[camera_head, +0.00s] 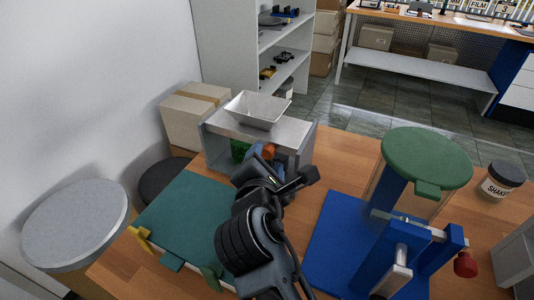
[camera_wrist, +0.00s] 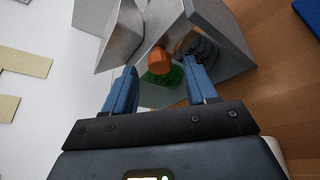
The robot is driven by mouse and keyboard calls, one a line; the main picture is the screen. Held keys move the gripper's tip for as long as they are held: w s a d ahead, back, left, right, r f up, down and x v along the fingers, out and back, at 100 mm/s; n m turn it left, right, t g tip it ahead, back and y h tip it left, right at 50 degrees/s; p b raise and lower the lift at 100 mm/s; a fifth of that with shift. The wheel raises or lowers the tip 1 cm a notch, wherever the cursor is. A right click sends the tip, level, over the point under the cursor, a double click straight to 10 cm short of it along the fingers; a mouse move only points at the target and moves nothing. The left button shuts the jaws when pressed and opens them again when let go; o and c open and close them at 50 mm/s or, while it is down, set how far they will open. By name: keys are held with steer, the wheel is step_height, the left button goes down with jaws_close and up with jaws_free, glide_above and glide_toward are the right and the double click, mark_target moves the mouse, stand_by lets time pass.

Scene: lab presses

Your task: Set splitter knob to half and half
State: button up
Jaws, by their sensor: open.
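The splitter is a grey metal box (camera_head: 250,133) with a pale hopper tray (camera_head: 258,110) on top, on the wooden table. Its orange knob (camera_head: 268,149) is on the near face, partly hidden by my gripper in the head view. In the wrist view the knob (camera_wrist: 159,61) appears as a faceted orange end just beyond and between my fingertips. I cannot read its setting. My gripper (camera_wrist: 161,77) is open, with a blue finger on either side of the knob's line and no visible contact. A green part (camera_wrist: 163,78) and a dark ribbed part (camera_wrist: 204,52) show inside the splitter.
A blue press (camera_head: 335,235) with a green round top (camera_head: 427,158) stands to the right. A teal board (camera_head: 180,220) lies left of my arm. A shaker jar (camera_head: 501,180) is at far right. Cardboard boxes (camera_head: 190,122) stand behind left.

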steer(key=shift+x, duration=1.05)
jaws_close()
